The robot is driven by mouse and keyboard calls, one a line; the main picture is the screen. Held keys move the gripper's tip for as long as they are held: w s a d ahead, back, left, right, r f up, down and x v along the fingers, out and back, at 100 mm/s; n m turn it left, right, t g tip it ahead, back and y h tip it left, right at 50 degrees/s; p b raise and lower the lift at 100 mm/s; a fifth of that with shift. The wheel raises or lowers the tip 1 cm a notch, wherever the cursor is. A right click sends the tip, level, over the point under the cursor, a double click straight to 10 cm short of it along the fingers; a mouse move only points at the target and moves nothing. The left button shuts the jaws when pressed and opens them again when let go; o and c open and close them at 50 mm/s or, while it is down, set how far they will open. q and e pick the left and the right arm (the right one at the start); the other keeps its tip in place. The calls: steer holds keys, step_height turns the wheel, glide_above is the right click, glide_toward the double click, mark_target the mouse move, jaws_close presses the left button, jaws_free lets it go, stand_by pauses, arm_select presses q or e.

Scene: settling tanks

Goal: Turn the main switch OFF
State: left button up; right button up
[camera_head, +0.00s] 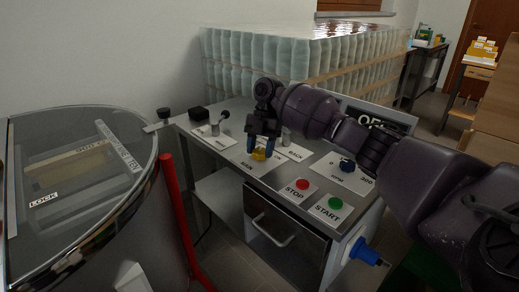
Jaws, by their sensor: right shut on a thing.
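My left gripper does not show.
A red STOP button (303,184), a green START button (335,203) and a dark blue dial (347,165) stand on the panel nearby. A lever (223,117) is at its back left. A glass-lidded round tank (70,190) and red post (176,210) are at left.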

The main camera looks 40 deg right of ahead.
stand_by(0.3)
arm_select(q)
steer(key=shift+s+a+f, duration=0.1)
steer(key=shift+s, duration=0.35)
arm_select(e)
steer(key=o, duration=0.9)
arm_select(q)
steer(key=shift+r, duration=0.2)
arm_select(e)
steer(key=v, duration=1)
steer(key=shift+w+d+r, duration=0.1)
steer(key=shift+r, duration=0.3)
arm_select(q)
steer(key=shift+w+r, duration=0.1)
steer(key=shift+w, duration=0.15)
arm_select(e)
steer(key=shift+f, duration=0.1)
